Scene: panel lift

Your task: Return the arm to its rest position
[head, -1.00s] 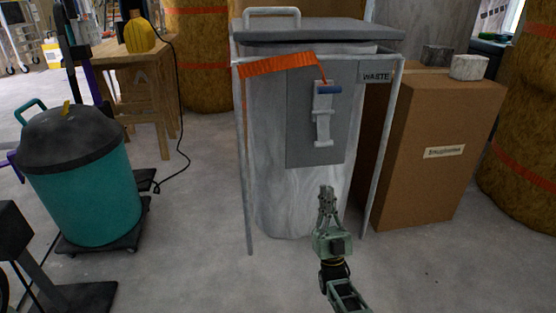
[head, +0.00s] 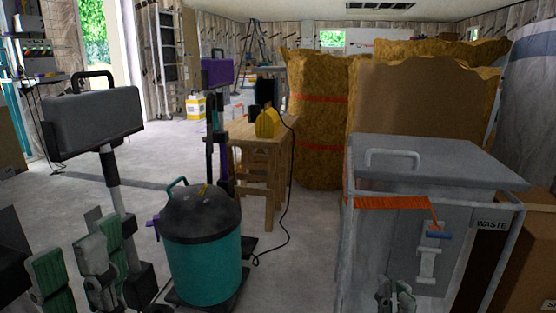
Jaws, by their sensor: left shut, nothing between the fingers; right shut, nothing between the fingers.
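My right gripper (head: 397,300) shows at the bottom edge, in front of the waste bin. Its fingers are together and empty, and most of its arm is below the picture. My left gripper (head: 98,262) is close to the camera at the lower left, among green and grey parts of my arm. It holds nothing that I can see, and its fingertips are hard to make out. The grey waste bin (head: 440,158) stands at the right with its lid down.
A teal bin (head: 205,270) with a dark lid stands on a low dolly left of the waste bin. Behind it are a wooden workbench (head: 255,132) and a trailing black cable. Straw-coloured bales (head: 318,130) stand behind. Open floor (head: 150,160) lies at the left back.

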